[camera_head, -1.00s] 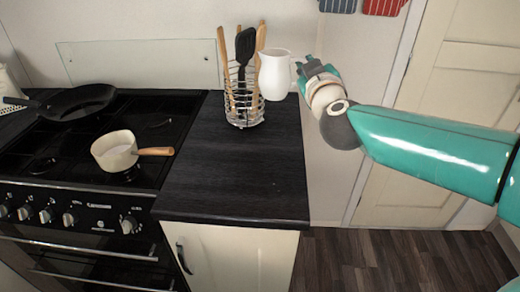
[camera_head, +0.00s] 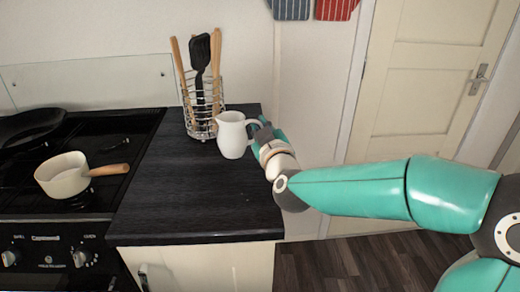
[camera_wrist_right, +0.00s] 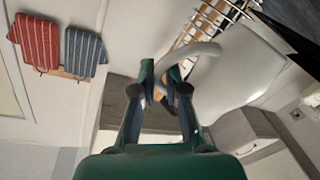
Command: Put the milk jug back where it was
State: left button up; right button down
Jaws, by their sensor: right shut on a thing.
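The white milk jug (camera_head: 233,137) is upright over the black worktop (camera_head: 200,195), in front and to the right of the wire utensil rack (camera_head: 204,112). My right gripper (camera_head: 260,130) is at the jug's right side, shut on its handle. In the right wrist view the jug (camera_wrist_right: 240,72) is at the upper right, and its handle passes between the fingertips of my right gripper (camera_wrist_right: 166,85). I cannot tell whether the jug's base touches the worktop. My left gripper is not in view.
A cream saucepan (camera_head: 63,176) with a wooden handle stands on the black hob (camera_head: 105,150). A dark frying pan (camera_head: 28,124) is behind it. The worktop's front half is clear. Its right edge drops to the floor, before a cream door (camera_head: 425,90).

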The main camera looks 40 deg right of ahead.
notch_tip(320, 180, down, 5)
jog(key=shift+b, duration=0.65)
jog(key=shift+f, duration=0.2)
jog(key=c, duration=1.2)
grip_release()
jog(key=shift+r, duration=0.2)
